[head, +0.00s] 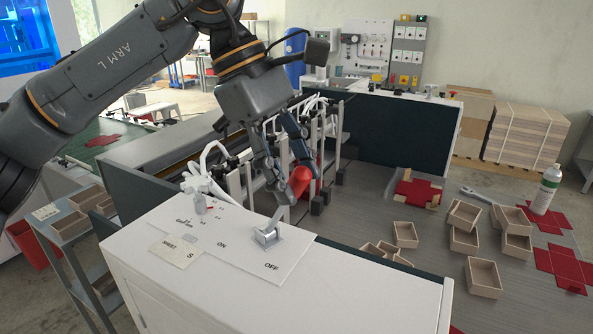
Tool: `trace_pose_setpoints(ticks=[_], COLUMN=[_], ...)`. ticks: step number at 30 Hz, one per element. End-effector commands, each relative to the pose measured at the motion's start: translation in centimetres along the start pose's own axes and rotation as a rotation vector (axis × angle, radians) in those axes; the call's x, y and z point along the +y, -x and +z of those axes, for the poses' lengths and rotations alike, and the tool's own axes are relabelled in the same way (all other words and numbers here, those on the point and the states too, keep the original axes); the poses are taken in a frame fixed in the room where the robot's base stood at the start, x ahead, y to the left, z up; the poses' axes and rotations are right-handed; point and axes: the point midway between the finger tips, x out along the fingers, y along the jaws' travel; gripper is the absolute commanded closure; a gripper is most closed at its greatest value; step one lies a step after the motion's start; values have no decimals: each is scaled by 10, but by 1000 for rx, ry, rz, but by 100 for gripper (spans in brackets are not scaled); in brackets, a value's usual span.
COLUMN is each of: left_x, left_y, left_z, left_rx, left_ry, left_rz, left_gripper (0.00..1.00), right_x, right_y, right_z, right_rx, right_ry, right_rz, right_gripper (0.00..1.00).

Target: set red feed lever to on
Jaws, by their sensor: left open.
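The red feed lever (305,178) has a red grip on a metal shaft. It rises from a metal bracket (268,236) on a white plate (230,235) marked ON and OFF. The shaft leans up and to the right, toward the OFF side. My left gripper (288,178) is open at the red grip, and its fingers partly cover it. I cannot tell whether they touch it. My right gripper is not in view.
A smaller control (200,200) stands at the plate's left, with a SHEET S card (175,251) in front. White machine posts and hoses stand just behind my gripper. Small open boxes (483,277) and red sheets lie on the grey surface to the right.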

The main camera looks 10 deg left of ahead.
Motion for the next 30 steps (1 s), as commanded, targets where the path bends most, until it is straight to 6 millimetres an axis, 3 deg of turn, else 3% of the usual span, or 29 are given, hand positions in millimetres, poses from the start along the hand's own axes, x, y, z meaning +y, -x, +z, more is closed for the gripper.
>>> trace_pose_setpoints(ticks=[13,20,30], left_x=[0,0,1], left_y=[-12,-11,-11], left_z=[0,0,3], left_rx=[-2,-2,-11], left_ry=[0,0,2], left_rz=[0,0,-2], left_gripper=[55,100,100], right_x=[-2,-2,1], right_y=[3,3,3], right_z=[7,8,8], right_rx=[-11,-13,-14], right_ry=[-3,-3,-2], right_rz=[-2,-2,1], right_gripper=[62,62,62])
